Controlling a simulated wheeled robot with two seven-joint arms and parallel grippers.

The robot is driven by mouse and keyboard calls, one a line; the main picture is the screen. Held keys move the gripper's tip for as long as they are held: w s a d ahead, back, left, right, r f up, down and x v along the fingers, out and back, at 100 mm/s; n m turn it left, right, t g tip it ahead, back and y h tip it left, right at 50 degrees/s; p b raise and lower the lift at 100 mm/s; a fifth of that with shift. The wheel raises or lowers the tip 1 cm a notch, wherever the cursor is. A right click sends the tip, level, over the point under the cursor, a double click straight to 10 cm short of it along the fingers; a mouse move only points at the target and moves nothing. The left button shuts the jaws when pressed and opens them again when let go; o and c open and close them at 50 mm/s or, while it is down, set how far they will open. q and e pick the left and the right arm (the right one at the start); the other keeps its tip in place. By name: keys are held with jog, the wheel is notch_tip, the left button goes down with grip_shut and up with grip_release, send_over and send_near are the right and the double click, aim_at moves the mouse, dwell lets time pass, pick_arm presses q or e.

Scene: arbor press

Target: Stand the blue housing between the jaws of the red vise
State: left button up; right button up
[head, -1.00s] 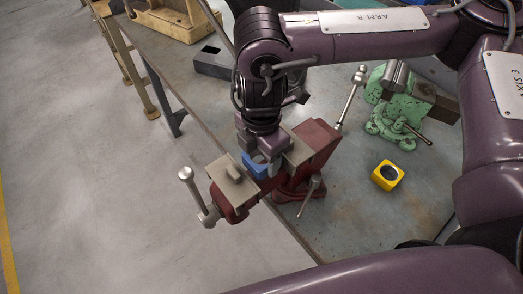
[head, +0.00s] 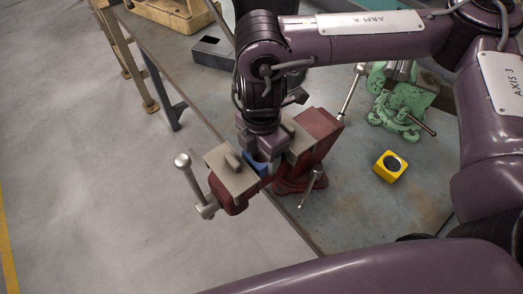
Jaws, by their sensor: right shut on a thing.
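The red vise (head: 318,126) stands at the edge of the workbench, with its pale jaw plates set apart. The blue housing (head: 258,164) is in the gap between the front jaw (head: 229,168) and the rear jaw. Only a small part of it shows, below my right gripper (head: 264,153). That gripper points down and is shut on the housing. Whether the housing touches the vise or rests on anything is hidden. My left gripper is not in view.
A yellow block with a round hole (head: 390,166) lies right of the vise. A green machine (head: 401,103) stands behind it. A grey block with a slot (head: 212,51) and a wooden fixture (head: 176,12) are farther back. The vise handle (head: 186,172) sticks out over the floor.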

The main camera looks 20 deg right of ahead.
jog(key=shift+f, duration=0.2)
jog(key=o, duration=1.2)
notch_tip(320, 180, up, 8)
jog(key=shift+f, duration=0.1)
